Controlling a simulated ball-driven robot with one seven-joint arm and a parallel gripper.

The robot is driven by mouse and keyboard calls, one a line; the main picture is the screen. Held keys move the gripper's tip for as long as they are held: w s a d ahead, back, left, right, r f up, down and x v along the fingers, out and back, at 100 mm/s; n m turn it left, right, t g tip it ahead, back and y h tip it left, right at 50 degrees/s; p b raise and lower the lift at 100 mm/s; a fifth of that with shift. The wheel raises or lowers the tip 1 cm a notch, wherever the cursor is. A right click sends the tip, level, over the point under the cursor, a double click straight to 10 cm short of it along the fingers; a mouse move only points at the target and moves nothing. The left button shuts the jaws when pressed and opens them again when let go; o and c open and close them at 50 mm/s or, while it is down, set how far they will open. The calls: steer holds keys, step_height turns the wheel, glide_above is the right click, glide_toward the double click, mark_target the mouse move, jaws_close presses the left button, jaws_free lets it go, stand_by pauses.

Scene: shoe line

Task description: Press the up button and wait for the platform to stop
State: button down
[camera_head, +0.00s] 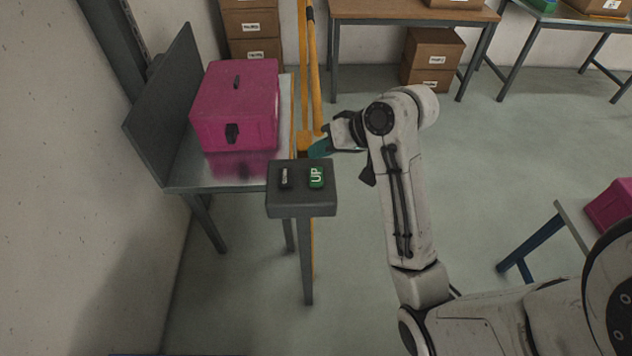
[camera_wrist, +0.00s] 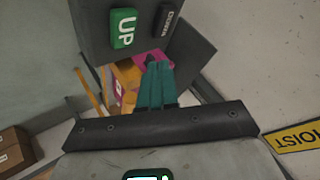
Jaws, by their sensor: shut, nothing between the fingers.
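The control box (camera_head: 302,203) stands on a dark post and carries a green UP button (camera_head: 316,177) and a black button (camera_head: 286,178) to its left. The green UP button (camera_wrist: 124,28) also shows in the wrist view, with the black button (camera_wrist: 164,20) beside it. My gripper (camera_head: 320,148) is shut and empty, with teal fingers, just beyond the box in the head view. In the wrist view its fingertips (camera_wrist: 155,66) appear below the buttons and do not cover them. The grey platform (camera_head: 180,176) holds a magenta case (camera_head: 235,105).
A yellow HOIST sign (camera_wrist: 300,136) is on the wall in the wrist view. Orange rails (camera_head: 313,75) rise beside the platform. A wooden table (camera_head: 410,14) and cardboard boxes (camera_head: 433,58) stand at the back. Floor right of my arm is clear up to a blue-legged stand (camera_head: 532,238).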

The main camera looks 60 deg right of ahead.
mark_target(320, 175)
steer(key=shift+f+b, duration=0.5)
steer(key=shift+f, duration=0.3)
steer(key=shift+f+b, duration=0.35)
steer(key=shift+f, duration=0.75)
steer(key=shift+f, duration=0.15)
stand_by(0.5)
steer(key=shift+f, duration=0.25)
